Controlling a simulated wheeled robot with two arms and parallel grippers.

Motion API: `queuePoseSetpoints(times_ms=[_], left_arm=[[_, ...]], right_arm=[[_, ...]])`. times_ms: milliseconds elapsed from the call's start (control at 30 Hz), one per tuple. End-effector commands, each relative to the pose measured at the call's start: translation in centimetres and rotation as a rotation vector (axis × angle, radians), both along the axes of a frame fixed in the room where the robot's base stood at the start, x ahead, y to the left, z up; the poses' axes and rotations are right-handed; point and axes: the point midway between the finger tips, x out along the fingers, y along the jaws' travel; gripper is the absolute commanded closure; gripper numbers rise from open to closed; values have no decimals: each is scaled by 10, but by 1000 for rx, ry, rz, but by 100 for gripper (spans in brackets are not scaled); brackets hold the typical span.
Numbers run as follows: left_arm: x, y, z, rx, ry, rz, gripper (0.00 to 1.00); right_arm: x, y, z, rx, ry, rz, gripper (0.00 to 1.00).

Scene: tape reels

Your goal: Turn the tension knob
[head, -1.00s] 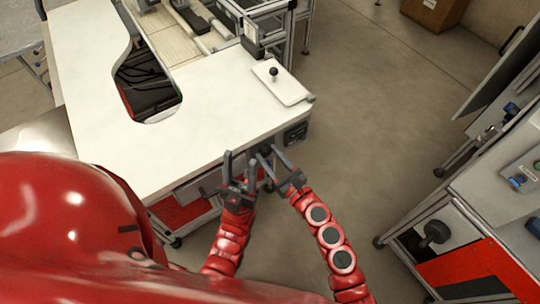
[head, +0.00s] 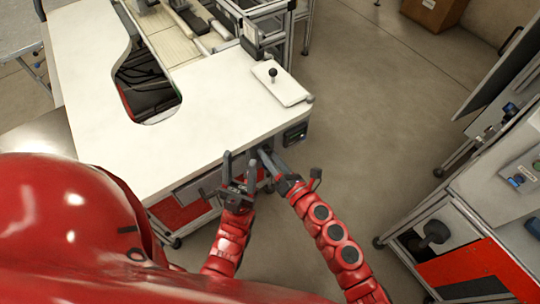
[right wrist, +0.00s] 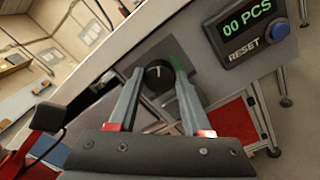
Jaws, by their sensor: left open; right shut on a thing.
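The tension knob (right wrist: 159,75) is a round black knob with a light pointer line, on a dark plate on the table's front panel. Green marks show on the plate beside it. In the right wrist view my right gripper (right wrist: 156,82) has its two grey fingers on either side of the knob, shut on it. In the head view the right gripper (head: 267,157) reaches the front panel, and its fingers hide the knob. My left gripper (head: 239,166) is open and empty, just left of the right one, in front of the drawer area.
A counter display (right wrist: 247,27) reading "00 PCS", with a blue reset button (right wrist: 276,32), sits right of the knob. The white table (head: 210,120) carries a small plate with a black-balled lever (head: 273,75). Open floor (head: 370,120) lies to the right.

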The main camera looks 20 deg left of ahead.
Motion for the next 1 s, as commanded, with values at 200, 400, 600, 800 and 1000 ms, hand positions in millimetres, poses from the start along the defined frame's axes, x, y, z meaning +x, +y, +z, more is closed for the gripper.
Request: queuePoseSetpoints(times_ms=[200,400,600,800,1000], left_arm=[[0,0,3,0,0,0,50],[0,0,7,0,0,0,50],[0,0,12,0,0,0,50],[0,0,17,0,0,0,50],[0,0,22,0,0,0,50]], right_arm=[[0,-1,-2,123,165,0,100],[0,-1,-2,240,315,0,100],[0,-1,-2,357,464,0,100],[0,-1,-2,468,604,1,100],[0,-1,-2,558,720,2,100]])
